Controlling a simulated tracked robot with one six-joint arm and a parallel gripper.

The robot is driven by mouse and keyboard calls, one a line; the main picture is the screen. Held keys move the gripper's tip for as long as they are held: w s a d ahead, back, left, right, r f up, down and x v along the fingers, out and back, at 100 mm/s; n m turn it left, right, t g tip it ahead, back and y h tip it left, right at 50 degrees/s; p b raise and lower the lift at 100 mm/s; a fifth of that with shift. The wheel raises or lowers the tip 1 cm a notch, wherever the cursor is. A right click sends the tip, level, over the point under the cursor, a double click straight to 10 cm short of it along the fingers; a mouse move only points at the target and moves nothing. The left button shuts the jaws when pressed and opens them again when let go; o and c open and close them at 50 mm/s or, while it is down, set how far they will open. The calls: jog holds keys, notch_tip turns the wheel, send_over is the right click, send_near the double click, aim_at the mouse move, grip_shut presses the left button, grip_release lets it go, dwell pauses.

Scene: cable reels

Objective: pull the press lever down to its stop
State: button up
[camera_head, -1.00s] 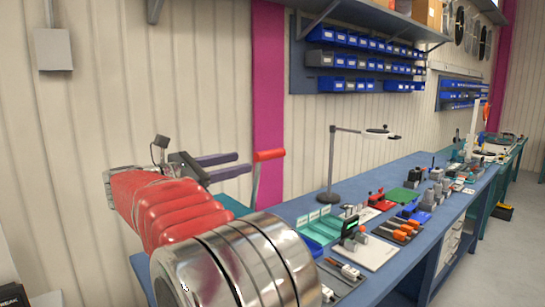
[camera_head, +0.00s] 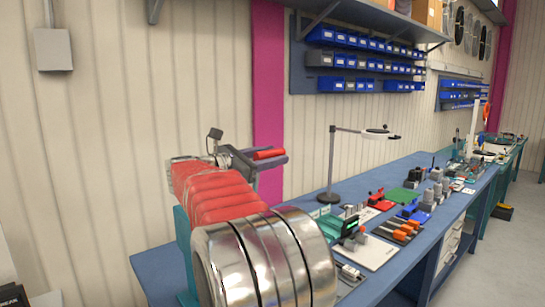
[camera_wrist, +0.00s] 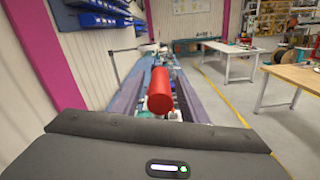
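The press lever ends in a red handle (camera_head: 265,154), which stands level at the left end of the workbench. My gripper (camera_head: 276,158) has its two purple-grey fingers beside the handle, one on each side. In the wrist view the red handle (camera_wrist: 160,95) lies lengthwise between the fingers, with a gap on both sides. The fingers are apart and do not visibly grip it. A teal upright (camera_head: 185,255), perhaps the press frame, shows behind my arm. Most of the press and the lever's shaft are hidden by my arm.
The blue workbench (camera_head: 415,235) runs away to the right, crowded with small tools and trays. A desk lamp (camera_head: 332,170) stands on it near the wall. Blue bins (camera_head: 360,62) hang above. In the wrist view other tables (camera_wrist: 295,85) stand to the right across open floor.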

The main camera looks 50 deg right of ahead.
jog(key=shift+c, duration=0.4)
grip_shut()
